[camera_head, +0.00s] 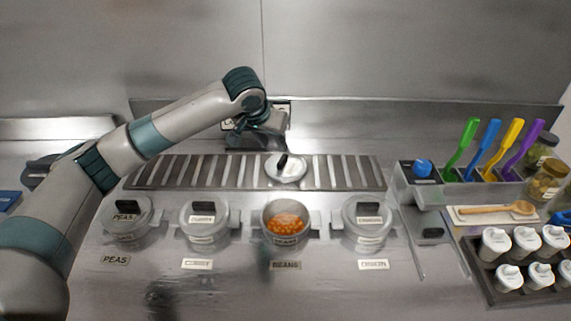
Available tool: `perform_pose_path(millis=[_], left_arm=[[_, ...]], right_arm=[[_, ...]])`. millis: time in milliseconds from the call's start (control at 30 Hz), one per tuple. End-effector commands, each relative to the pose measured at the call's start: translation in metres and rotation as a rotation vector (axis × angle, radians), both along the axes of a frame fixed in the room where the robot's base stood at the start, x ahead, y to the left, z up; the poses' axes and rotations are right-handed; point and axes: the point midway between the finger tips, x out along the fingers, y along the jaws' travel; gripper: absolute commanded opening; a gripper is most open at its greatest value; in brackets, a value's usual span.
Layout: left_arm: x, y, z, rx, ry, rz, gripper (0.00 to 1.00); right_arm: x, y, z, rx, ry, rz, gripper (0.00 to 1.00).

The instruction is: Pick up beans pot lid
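The beans pot (268,226) stands uncovered in the middle of the counter, with orange-red beans in it and a BEANS label in front. A round metal lid with a black handle (293,172) lies on the slatted rack behind that pot; I take it as the beans pot lid. My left arm reaches in from the left, and its gripper (258,138) hangs just behind and left of this lid, apart from it in the picture. The fingers are small and dark, so I cannot tell whether they are open. My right gripper is not in view.
Lidded pots marked PEAS (127,216), CURRY (204,220) and ONION (366,219) flank the beans pot. The slatted rack (210,172) runs behind them. At right stand a holder with coloured utensils (490,150), a wooden spoon (495,210), jars and a shaker tray (500,298).

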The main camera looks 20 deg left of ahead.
Motion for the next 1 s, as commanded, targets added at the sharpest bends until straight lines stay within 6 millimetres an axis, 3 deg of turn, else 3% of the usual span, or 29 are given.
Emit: perform_pose_path(millis=[300,767,1000], left_arm=[[0.019,-0.002,-0.034,0.000,0.002,0.001,0.35],[0.021,-0.004,-0.038,-0.001,0.001,0.000,0.35],[0.030,-0.008,-0.058,0.000,0.004,0.001,0.35]], right_arm=[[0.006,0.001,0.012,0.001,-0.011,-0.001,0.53],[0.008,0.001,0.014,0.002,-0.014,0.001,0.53],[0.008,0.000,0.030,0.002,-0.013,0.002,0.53]])
